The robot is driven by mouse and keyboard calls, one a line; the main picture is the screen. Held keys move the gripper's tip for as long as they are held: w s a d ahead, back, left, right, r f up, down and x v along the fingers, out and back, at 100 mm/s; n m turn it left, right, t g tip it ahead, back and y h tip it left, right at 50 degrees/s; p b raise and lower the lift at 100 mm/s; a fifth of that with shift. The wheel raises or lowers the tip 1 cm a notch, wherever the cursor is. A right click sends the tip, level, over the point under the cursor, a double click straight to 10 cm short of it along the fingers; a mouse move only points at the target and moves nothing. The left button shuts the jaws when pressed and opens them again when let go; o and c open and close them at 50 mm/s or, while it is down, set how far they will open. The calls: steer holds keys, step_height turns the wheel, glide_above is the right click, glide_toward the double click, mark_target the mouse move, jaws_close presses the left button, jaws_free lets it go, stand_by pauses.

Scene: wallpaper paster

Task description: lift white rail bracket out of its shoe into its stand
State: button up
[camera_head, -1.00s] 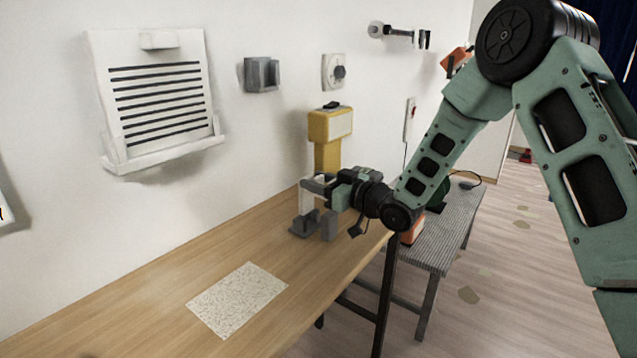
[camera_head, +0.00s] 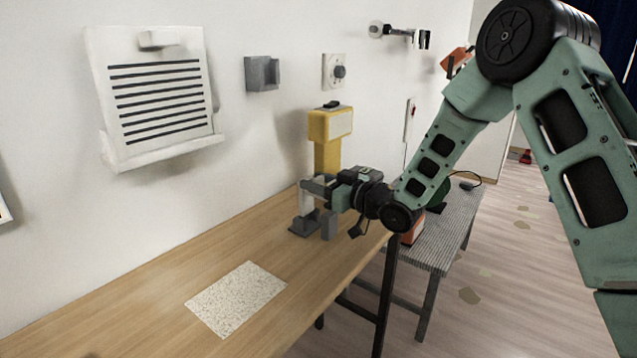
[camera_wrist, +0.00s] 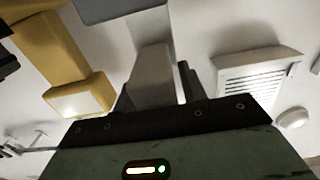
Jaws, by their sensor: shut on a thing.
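The white rail bracket (camera_head: 305,203) stands upright at the far part of the wooden table, its lower end at a dark grey shoe (camera_head: 303,229). My gripper (camera_head: 312,185) is level with the bracket's upper part and shut on it, reaching in from the right. A grey piece (camera_head: 329,226) hangs or stands just right of the shoe; I cannot tell what it belongs to. In the wrist view a grey finger (camera_wrist: 152,78) shows, but the grip itself is hidden. I cannot tell which thing is the bracket's stand; a grey block (camera_head: 262,73) is on the wall.
A yellow post with a pale panel (camera_head: 329,125) stands just behind my gripper. A speckled sheet (camera_head: 236,298) lies on the wooden table (camera_head: 150,300), with bare wood around it. A white slotted rack (camera_head: 160,100) and a round knob (camera_head: 338,72) are on the wall. A ridged grey bench (camera_head: 440,235) stands at right.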

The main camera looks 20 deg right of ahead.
steer(key=shift+f+b, duration=1.4)
steer(key=shift+f, duration=0.35)
steer(key=o, duration=1.1)
steer(key=v, duration=1.7)
steer(key=shift+s+d+r, duration=0.1)
steer(key=shift+s+d, duration=0.05)
